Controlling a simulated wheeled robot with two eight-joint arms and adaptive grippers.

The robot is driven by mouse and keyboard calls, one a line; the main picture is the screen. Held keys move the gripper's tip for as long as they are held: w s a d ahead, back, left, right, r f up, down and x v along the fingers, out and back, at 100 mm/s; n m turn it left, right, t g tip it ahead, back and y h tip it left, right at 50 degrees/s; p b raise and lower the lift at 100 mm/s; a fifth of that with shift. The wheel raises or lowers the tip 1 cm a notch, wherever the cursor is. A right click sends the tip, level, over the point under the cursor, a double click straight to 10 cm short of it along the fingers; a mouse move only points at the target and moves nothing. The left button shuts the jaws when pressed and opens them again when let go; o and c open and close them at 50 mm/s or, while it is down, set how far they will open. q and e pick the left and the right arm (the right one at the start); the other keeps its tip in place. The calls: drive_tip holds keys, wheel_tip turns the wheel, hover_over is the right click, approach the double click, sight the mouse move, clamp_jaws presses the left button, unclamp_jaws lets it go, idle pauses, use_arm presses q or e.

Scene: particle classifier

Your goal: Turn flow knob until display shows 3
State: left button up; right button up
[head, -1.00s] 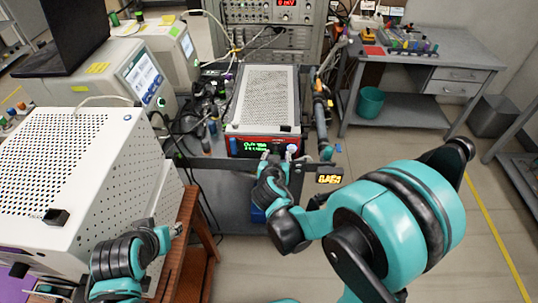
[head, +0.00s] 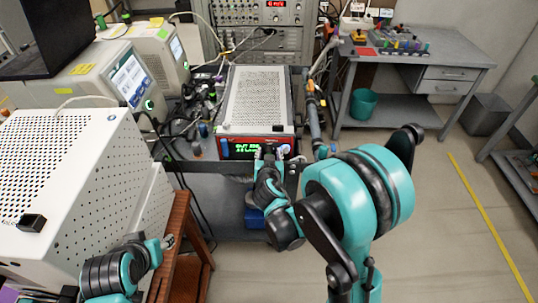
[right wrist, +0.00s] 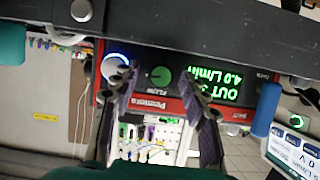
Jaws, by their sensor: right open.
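The particle classifier (head: 258,100) is a white perforated box with a red front panel. Its green display (head: 238,149) also shows in the right wrist view (right wrist: 217,80), upside down, reading 4.0 L/min. The green flow knob (right wrist: 161,76) is beside the display, above the upside-down word FLOW. A blue-ringed knob (right wrist: 115,68) is to its left. My right gripper (head: 270,152) is at the front panel. In the wrist view its open fingers (right wrist: 160,95) stand on either side of the flow knob; contact cannot be told. My left gripper (head: 168,242) is at lower left, away from the panel.
A large white perforated cabinet (head: 70,175) fills the left. A wooden stand (head: 180,240) is beside it. A dark bar (right wrist: 210,35) crosses the top of the wrist view. A grey bench (head: 455,72) stands at back right. The floor at right is clear.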

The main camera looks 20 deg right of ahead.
clamp_jaws()
drive_tip(key=shift+a, duration=0.1)
drive_tip(key=shift+a+n+h+b, duration=0.1)
drive_tip(key=shift+n+h+b, duration=0.25)
drive_tip(key=shift+n+h, duration=0.65)
drive_tip(key=shift+n, duration=0.5)
drive_tip(key=n+h, duration=0.1)
drive_tip(key=n, duration=0.1)
drive_tip(key=n+h, duration=0.1)
drive_tip(key=n, duration=0.1)
drive_tip(key=shift+w+a+f+h, duration=0.1)
drive_tip(key=shift+a+f+h, duration=0.1)
drive_tip(key=shift+h, duration=0.2)
drive_tip(key=shift+n, duration=0.3)
